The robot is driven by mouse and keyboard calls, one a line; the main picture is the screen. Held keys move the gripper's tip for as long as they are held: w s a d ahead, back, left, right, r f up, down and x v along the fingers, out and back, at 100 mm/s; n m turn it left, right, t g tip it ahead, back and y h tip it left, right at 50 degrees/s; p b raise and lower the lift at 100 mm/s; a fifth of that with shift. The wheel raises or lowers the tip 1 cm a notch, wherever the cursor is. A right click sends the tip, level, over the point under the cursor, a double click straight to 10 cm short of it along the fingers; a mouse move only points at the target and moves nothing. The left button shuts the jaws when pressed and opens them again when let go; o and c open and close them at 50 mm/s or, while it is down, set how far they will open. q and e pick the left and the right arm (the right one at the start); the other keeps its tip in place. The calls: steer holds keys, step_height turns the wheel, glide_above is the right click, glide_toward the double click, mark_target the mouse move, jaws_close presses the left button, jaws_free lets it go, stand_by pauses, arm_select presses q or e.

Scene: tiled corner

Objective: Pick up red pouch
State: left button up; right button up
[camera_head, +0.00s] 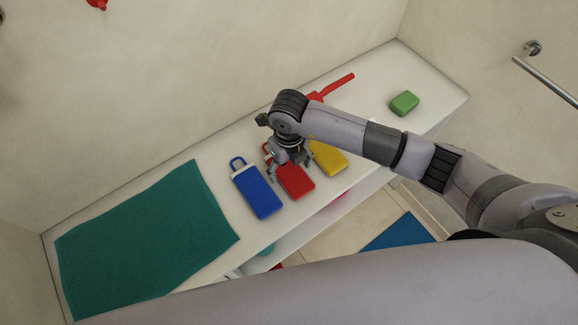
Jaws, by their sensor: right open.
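The red pouch (295,181) lies on the white counter between the blue pouch and the yellow one. Its upper end, with a red loop, is partly hidden by my right gripper. My right gripper (286,176) is open, over the upper part of the red pouch, with its fingers pointing down. I cannot tell whether the fingers touch the pouch. My left gripper is not in view.
The blue pouch (258,194) lies close on the left and the yellow pouch (328,158) close on the right. A teal towel (145,245) covers the counter's left. A red brush-like item (335,87) lies behind my arm; a green block (404,103) sits right. The white counter (440,92) has bare room there.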

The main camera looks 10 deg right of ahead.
mark_target(289, 170)
steer(key=shift+f, duration=0.3)
steer(key=shift+c, duration=0.4)
steer(key=c, duration=0.8)
steer(key=shift+r, duration=0.1)
steer(key=shift+c, duration=0.2)
step_height(289, 170, up, 20)
steer(key=b, duration=0.2)
